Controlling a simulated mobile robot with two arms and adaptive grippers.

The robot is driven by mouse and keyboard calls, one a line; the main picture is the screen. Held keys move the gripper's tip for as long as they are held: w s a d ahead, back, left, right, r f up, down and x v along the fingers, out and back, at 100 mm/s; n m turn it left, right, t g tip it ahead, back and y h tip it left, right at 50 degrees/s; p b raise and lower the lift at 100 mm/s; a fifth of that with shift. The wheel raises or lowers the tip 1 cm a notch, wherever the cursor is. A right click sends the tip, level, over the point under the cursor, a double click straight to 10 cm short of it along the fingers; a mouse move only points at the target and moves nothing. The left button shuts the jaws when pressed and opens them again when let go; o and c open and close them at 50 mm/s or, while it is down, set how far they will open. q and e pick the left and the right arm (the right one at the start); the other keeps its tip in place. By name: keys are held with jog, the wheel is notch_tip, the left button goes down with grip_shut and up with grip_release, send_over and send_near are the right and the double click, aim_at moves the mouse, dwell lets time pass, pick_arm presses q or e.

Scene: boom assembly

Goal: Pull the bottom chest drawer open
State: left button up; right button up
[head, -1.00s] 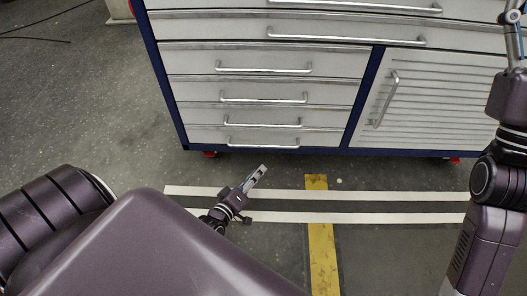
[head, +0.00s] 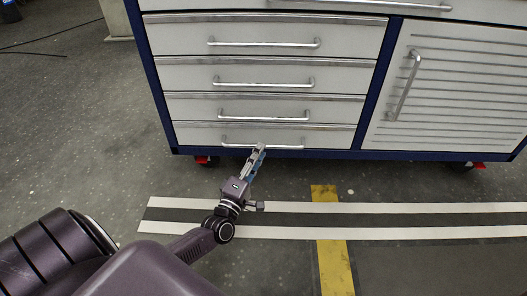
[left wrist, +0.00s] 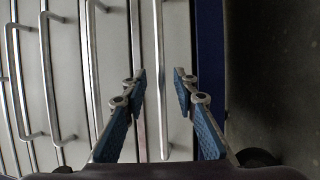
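The bottom chest drawer (head: 190,132) is the lowest white front on the left side of the chest, and it looks flush with the frame. Its silver bar handle (head: 292,149) runs across its front. My left gripper (head: 260,148) reaches up from below to the middle of this handle. In the left wrist view my left gripper (left wrist: 160,84) is open, with a blue-padded finger on each side of the handle bar (left wrist: 164,125). I see gaps between bar and fingers. My right gripper is not in view.
More drawers with similar handles (head: 262,115) sit just above. A slatted door (head: 450,95) with a slanted handle is on the right. The chest stands on red-marked casters (head: 203,160). The floor in front is clear, with white and yellow stripes (head: 331,255).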

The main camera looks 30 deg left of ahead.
pick_arm(q)
jog(key=shift+b+x, duration=0.55)
jog(key=shift+x, duration=1.25)
jog(key=shift+d+f, duration=0.1)
grip_shut()
